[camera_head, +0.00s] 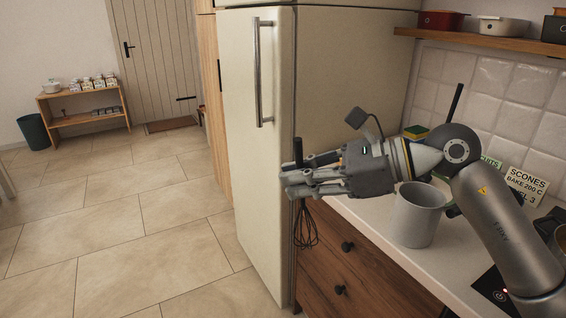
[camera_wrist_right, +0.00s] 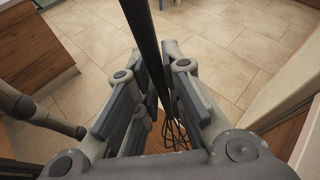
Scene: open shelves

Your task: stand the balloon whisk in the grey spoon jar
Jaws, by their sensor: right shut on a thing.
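My right gripper (camera_head: 296,181) is shut on the balloon whisk (camera_head: 306,226), whose black handle sticks up above the fingers and whose wire loops hang down below them. The whisk is held upright in front of the drawers, left of the counter's edge. In the right wrist view the dark handle of the whisk (camera_wrist_right: 143,35) runs between the fingers (camera_wrist_right: 150,85), with the wires beyond. The grey spoon jar (camera_head: 417,218) stands upright on the counter, to the right of the whisk and apart from it. Part of its rim is hidden behind my right arm. My left gripper is not in view.
The white counter (camera_head: 370,217) runs above wooden drawers (camera_head: 345,275). A cream fridge (camera_head: 258,120) stands behind my gripper. Open floor (camera_head: 130,240) lies to the left.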

